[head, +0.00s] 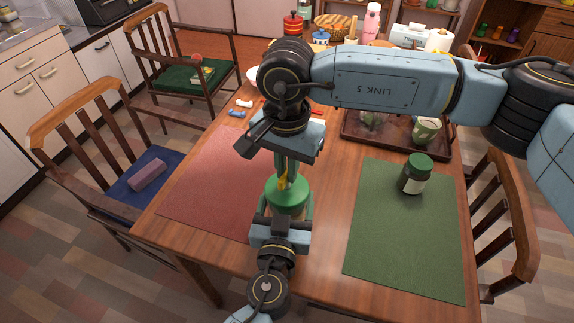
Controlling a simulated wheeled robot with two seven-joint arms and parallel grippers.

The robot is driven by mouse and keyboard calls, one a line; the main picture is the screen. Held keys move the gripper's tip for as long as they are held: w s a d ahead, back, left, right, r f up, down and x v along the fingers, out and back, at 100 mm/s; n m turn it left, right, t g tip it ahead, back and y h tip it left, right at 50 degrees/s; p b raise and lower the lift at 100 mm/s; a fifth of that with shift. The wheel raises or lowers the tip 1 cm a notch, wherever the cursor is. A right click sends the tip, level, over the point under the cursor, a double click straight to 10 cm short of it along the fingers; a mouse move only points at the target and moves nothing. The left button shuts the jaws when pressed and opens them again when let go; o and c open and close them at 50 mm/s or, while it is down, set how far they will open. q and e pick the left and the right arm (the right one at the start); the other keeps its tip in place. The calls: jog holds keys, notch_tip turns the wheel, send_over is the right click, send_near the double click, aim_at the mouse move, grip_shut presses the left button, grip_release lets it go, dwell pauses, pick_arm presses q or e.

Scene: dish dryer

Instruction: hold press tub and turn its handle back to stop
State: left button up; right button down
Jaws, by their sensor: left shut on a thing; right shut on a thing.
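The press tub (290,197), round with a green top, stands between the red and green mats, mostly hidden by my grippers. A small yellow part, apparently its handle (283,183), shows at its top. My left gripper (287,210) comes from the near side and is shut on the tub's body. My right gripper (287,174) points down from above and is shut on the handle; its fingertips are partly hidden by its own wrist.
A dark green-lidded jar (415,174) stands on the green mat (405,245). The red mat (215,190) is bare where visible. A brown tray (380,143) holds a green cup (426,130). Several containers, including a pink bottle (371,22), stand at the far end. Chairs surround the table.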

jog(key=shift+r+n, duration=0.1)
jog(key=shift+n, duration=0.5)
jog(key=c, duration=1.5)
grip_release()
notch_tip(320, 180, up, 12)
pick_arm(q)
jog(key=o, duration=1.5)
